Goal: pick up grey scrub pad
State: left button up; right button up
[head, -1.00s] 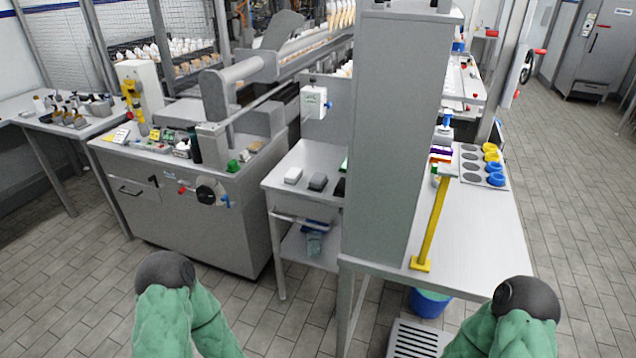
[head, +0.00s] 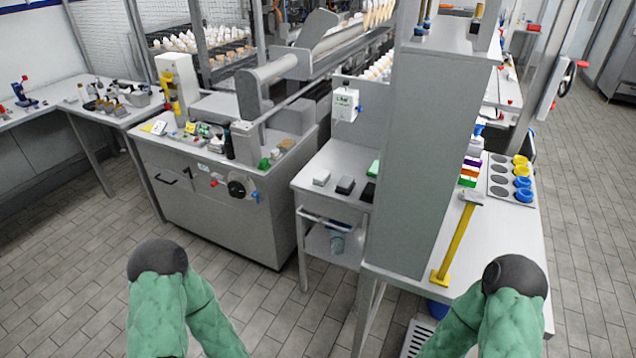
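The grey scrub pad (head: 345,185) lies flat on the small steel side table (head: 330,160) in the middle of the head view. A white pad (head: 321,177) lies to its left, a black pad (head: 368,192) to its right, and a green pad (head: 374,168) behind the black one. Nothing covers the grey pad. Both my arms show only as green-sleeved links with dark rounded ends at the bottom of the view, well short of the side table. Neither gripper shows.
A steel machine cabinet (head: 215,200) stands left of the side table. A tall grey column (head: 425,150) rises close on its right, on a bench with a yellow-handled tool (head: 455,240). The tiled floor (head: 290,310) in front is clear.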

aim_at(344, 184)
jog(key=i+j+u, duration=0.1)
jog(key=u, duration=0.4)
jog(key=i+j+u, duration=0.15)
jog(key=u, duration=0.35)
jog(key=i+u, duration=0.15)
jog(key=u, duration=0.3)
jog(key=i+j, duration=0.15)
jog(key=i, duration=0.2)
jog(key=i+j+u, duration=0.1)
jog(key=i, duration=0.25)
